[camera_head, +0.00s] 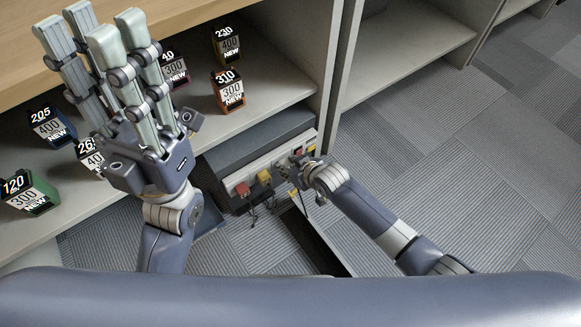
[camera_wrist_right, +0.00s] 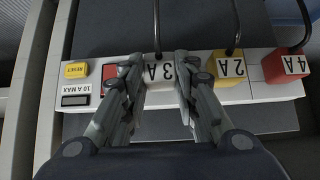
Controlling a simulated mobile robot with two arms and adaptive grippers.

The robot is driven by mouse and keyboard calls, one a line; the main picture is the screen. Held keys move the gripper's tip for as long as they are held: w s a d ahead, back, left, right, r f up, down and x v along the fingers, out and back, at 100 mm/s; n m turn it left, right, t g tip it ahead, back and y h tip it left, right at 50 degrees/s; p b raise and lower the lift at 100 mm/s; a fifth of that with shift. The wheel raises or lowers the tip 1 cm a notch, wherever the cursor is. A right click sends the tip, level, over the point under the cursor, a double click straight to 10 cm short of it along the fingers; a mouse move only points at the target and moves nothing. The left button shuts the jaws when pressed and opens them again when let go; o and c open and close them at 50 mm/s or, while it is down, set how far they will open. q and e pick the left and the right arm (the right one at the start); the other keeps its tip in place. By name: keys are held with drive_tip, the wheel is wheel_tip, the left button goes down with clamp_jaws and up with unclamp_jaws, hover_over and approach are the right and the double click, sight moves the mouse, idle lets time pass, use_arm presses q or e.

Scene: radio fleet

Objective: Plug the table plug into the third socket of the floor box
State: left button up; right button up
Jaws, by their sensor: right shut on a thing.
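The floor box (camera_head: 233,186) is a pale strip at the front of a dark grey case on the floor under the shelf; its strip also shows in the right wrist view (camera_wrist_right: 199,97). My right gripper (camera_head: 293,166) is at the strip, shut on a white plug marked 3 A (camera_wrist_right: 159,73) with a black cord. The plug is in line with the strip; the fingers hide its sides, and I cannot tell whether it is fully seated. My left gripper (camera_head: 95,30) is raised over the shelf, fingers straight, open and empty.
A yellow 2 A plug (camera_wrist_right: 229,66) and a red 4 A plug (camera_wrist_right: 286,66) sit on the strip beside the held plug. A yellow reset button (camera_wrist_right: 76,70) and red switch (camera_wrist_right: 109,73) are on its other side. Several radios, one orange (camera_head: 229,91), stand on the shelf.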

drive_tip(key=shift+w, duration=0.1)
idle(0.6)
drive_tip(key=o, duration=1.1)
drive_tip(key=v, duration=1.2)
